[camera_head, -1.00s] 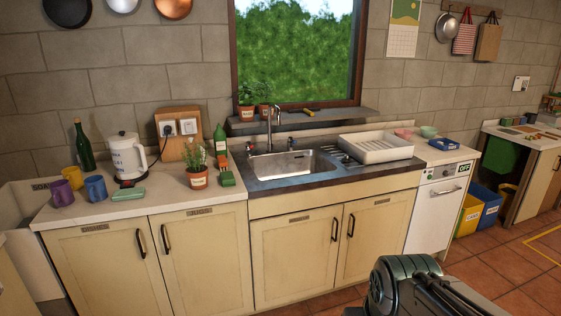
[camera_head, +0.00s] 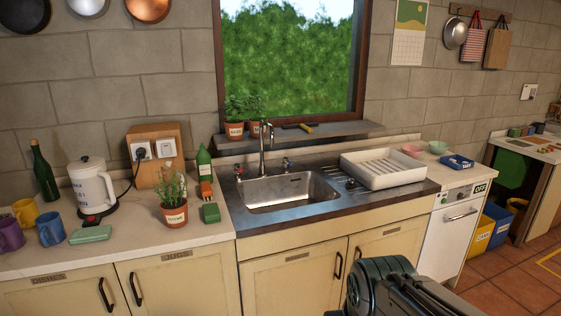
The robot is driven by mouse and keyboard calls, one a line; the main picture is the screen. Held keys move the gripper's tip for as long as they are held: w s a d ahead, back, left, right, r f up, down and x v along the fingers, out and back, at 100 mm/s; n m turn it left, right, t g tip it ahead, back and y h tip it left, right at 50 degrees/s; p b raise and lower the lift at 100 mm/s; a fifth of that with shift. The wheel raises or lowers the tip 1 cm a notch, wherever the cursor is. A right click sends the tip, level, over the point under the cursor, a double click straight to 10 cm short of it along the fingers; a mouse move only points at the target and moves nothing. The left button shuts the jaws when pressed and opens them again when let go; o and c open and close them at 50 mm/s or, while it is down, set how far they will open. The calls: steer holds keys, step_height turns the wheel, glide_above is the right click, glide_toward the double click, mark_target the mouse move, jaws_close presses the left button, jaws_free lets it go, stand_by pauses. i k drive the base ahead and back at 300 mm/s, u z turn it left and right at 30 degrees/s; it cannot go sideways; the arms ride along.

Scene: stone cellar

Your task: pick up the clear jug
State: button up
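No clear jug can be made out in the head view. A white kettle (camera_head: 92,186) with a handle stands on the left counter, its cord running to a wall socket. My arm shows at the bottom right as a dark, rounded part; my gripper's fingertips are not in view. A cupboard door under the left counter bears a label (camera_head: 176,256) that seems to read "JUGS". It is shut.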

mark_target(174, 166)
steer(key=u, duration=0.7)
steer(key=i, duration=0.8)
steer(key=u, duration=0.85)
steer(key=i, duration=0.9)
steer(key=z, duration=0.2)
